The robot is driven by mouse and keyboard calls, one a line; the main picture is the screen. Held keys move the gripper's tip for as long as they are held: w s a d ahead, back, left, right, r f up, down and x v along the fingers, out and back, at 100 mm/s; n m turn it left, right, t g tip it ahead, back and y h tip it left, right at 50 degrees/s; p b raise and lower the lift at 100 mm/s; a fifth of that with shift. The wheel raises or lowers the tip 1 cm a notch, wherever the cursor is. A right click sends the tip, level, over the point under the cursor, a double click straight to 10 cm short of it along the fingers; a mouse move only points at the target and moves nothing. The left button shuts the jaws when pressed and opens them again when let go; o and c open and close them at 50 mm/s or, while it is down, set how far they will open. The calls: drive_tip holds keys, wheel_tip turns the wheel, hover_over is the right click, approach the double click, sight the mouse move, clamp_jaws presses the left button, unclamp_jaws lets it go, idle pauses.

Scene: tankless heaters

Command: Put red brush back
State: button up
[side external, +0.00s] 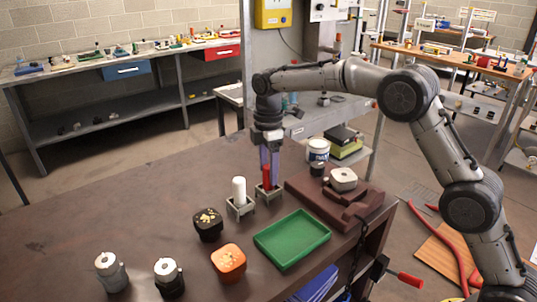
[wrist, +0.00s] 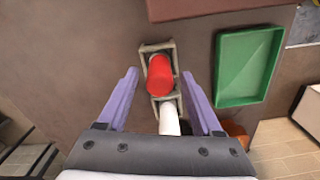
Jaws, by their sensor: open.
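The red brush (side external: 266,177) stands upright in a small grey metal holder (side external: 277,195) on the dark brown table. It also shows in the wrist view (wrist: 160,74), sitting in its square holder (wrist: 147,50). My gripper (side external: 270,180) points down over the red brush with its jaws open. In the wrist view, one purple finger is on each side of the red brush, with gaps between. A white brush (side external: 239,189) stands upright in a similar holder (side external: 239,211) beside it and also shows in the wrist view (wrist: 169,119).
A green tray (side external: 292,240) lies on the table in front of the holders. Black (side external: 208,225) and orange (side external: 229,262) blocks stand nearby, with two grey-topped canisters (side external: 111,271) at the front left. A brown stepped block (side external: 325,199) is at right. The table's left side is clear.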

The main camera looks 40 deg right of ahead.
wheel_tip(320, 180, up, 12)
idle(0.4)
drive_tip(key=s+d+r+m+t, duration=0.1)
drive_tip(key=s+d+r+m, duration=0.15)
drive_tip(key=s, duration=0.35)
drive_tip(key=s+d+r+m+t, duration=0.1)
drive_tip(key=s+r+m, duration=0.15)
drive_tip(key=s, duration=0.35)
drive_tip(key=s+d+r+m+t, duration=0.1)
drive_tip(key=s+d+m, duration=0.15)
drive_tip(key=s, duration=0.35)
drive_tip(key=s+f+m+t, duration=0.1)
drive_tip(key=s+f+m, duration=0.2)
drive_tip(key=s, duration=0.6)
drive_tip(key=s+d+f+m+t, duration=0.1)
drive_tip(key=s+f+m, duration=0.3)
drive_tip(key=s+f, duration=0.4)
drive_tip(key=shift+s+d+t, duration=0.25)
drive_tip(key=shift+s+t, duration=0.05)
drive_tip(key=shift+s, duration=0.75)
